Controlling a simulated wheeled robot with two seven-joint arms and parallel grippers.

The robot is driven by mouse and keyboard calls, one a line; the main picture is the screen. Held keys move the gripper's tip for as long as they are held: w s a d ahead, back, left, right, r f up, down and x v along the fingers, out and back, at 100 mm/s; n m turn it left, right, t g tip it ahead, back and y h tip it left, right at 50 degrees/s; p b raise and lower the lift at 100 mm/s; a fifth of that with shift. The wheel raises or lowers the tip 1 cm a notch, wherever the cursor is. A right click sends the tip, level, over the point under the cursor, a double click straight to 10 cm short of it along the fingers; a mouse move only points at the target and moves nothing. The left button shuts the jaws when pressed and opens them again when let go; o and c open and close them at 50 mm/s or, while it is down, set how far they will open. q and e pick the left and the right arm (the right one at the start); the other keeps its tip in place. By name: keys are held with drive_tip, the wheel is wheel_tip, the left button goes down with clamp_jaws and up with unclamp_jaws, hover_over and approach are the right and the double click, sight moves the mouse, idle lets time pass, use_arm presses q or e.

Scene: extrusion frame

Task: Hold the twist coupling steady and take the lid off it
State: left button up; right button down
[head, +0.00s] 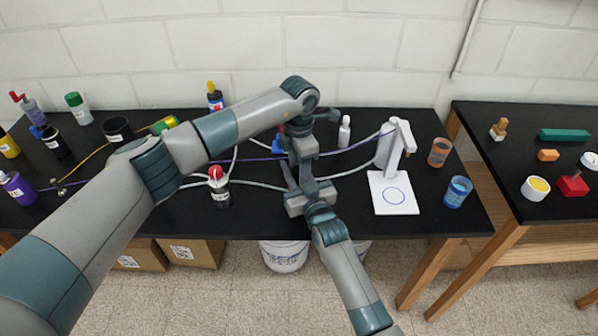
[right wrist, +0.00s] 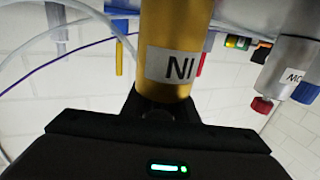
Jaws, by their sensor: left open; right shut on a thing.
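The right wrist view shows a gold cylinder with a white label (right wrist: 176,66), which I take for the twist coupling. My right gripper (right wrist: 160,103) is shut on it near the dark fingers, and the cylinder runs out of the top of this view. In the head view my right gripper (head: 300,155) is at the middle of the bench, close to my left gripper (head: 301,172), which is open. The two hands overlap there and hide the coupling. I cannot make out its lid, or whether my left fingers touch anything.
A silver bottle with a red top (head: 218,187) stands left of the grippers among pale cables. A white stand (head: 394,192) and a blue cup (head: 457,192) stand right. A white bottle (head: 344,132) is behind. The bench's front strip is mostly clear.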

use_arm(q)
drive_tip(key=shift+r, duration=2.25)
use_arm(e)
drive_tip(key=c, duration=1.3)
unclamp_jaws()
drive_tip(key=shift+c, duration=0.2)
use_arm(q)
drive_tip(key=shift+f, duration=0.2)
use_arm(e)
drive_tip(key=shift+s+d+f, duration=0.1)
drive_tip(key=shift+s+d, duration=0.2)
drive_tip(key=shift+s, duration=0.35)
use_arm(q)
wheel_tip(320, 180, down, 4)
drive_tip(key=b, duration=0.4)
drive_tip(key=shift+r, duration=0.15)
use_arm(e)
drive_tip(key=v, duration=1.6)
drive_tip(key=shift+a, duration=0.15)
